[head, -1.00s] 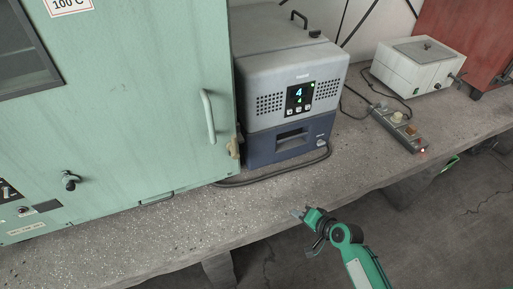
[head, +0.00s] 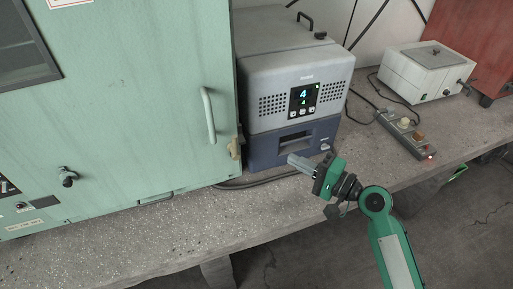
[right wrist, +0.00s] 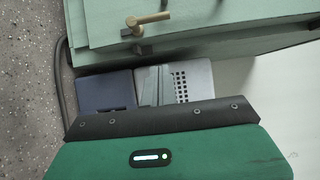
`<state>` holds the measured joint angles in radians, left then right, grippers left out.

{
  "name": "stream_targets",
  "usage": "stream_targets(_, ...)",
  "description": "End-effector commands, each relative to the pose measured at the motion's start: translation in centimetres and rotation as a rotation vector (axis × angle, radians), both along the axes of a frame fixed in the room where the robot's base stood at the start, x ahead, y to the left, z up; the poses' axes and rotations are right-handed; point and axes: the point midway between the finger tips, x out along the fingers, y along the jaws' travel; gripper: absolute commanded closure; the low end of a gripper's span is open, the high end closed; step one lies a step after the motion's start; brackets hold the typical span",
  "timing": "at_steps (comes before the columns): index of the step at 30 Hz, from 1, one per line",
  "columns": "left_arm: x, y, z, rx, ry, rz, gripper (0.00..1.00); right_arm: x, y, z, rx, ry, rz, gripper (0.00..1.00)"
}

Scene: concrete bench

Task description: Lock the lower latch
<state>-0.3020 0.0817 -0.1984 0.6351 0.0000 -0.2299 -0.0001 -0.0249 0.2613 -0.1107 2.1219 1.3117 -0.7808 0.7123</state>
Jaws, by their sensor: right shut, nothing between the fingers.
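The pale green cabinet (head: 140,100) stands at the left with its door closed and a vertical handle (head: 208,115). A small tan-brass latch (head: 235,148) sits low on the cabinet's right edge. In the right wrist view a brass lever (right wrist: 148,19) projects from the green cabinet side; its exact lock position I cannot tell. My right gripper (head: 292,161) is shut and empty, to the right of the latch and apart from it, overlapping the blue lower part of the grey device in the picture. Its fingers also show in the right wrist view (right wrist: 154,84). My left gripper is out of view.
The grey and blue device (head: 295,90) stands right of the cabinet, with a dark cable (head: 260,181) along its base. A power strip (head: 405,133) and a white box (head: 425,72) are farther right. The concrete bench's front strip (head: 150,238) is clear.

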Motion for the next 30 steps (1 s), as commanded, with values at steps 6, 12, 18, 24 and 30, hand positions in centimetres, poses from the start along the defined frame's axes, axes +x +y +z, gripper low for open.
stream_targets(6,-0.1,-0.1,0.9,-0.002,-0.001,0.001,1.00,1.5,1.8,0.3,0.003,0.000,0.000,1.00)
stream_targets(12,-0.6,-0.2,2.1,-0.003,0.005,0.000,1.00,4.1,5.2,0.4,0.004,0.002,0.000,1.00)
stream_targets(18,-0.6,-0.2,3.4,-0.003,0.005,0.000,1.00,6.3,8.5,0.3,0.002,0.002,0.002,1.00)
stream_targets(24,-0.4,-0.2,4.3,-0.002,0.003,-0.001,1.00,5.8,10.9,0.2,0.001,0.002,0.000,1.00)
stream_targets(30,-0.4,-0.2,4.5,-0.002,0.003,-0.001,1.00,5.7,11.8,-0.1,-0.001,0.002,-0.001,1.00)
